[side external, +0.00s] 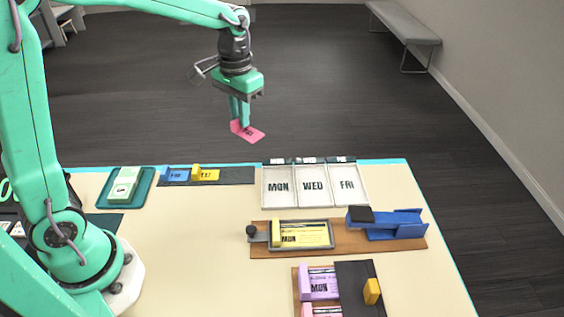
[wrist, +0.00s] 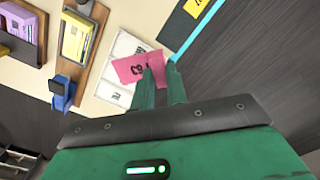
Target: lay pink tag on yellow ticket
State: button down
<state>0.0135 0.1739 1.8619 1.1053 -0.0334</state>
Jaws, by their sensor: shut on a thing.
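The pink tag (side external: 250,133) is held in the fingers of my gripper (side external: 240,122), in the air beyond the back edge of the table in the side view. In the wrist view the pink tag (wrist: 129,71) shows dark print and sticks out to the left of the fingers (wrist: 160,78). My gripper is shut on it. The yellow ticket (side external: 303,235) lies in a grey frame on a brown board at the table's middle right, with a yellow block at its left end. My gripper is well away from it, up and to the left in the side view.
A white tray (side external: 290,201) marked MON, WED and FRI stands at the table's back. A blue stapler-like device (side external: 398,222) sits right of the ticket frame. A purple ticket stack (side external: 319,281) is in front. A green tray (side external: 107,198) is at left. The table's middle left is clear.

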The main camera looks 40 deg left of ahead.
jog(key=s+d+f+n, duration=0.1)
jog(key=d+f+n, duration=0.2)
jog(key=d, duration=0.7)
jog(key=s+d+f+n, duration=0.2)
jog(key=d+f+n, duration=0.2)
jog(key=d, duration=0.7)
jog(key=shift+s+d+n, duration=0.15)
jog(key=shift+s+n, duration=0.05)
jog(key=shift+n, duration=0.7)
jog(key=shift+f, duration=0.3)
send_over(300, 233)
jog(key=shift+f, duration=3.95)
jog(key=shift+f, duration=0.3)
jog(key=c, duration=0.8)
grip_release()
jog(key=shift+c, duration=0.2)
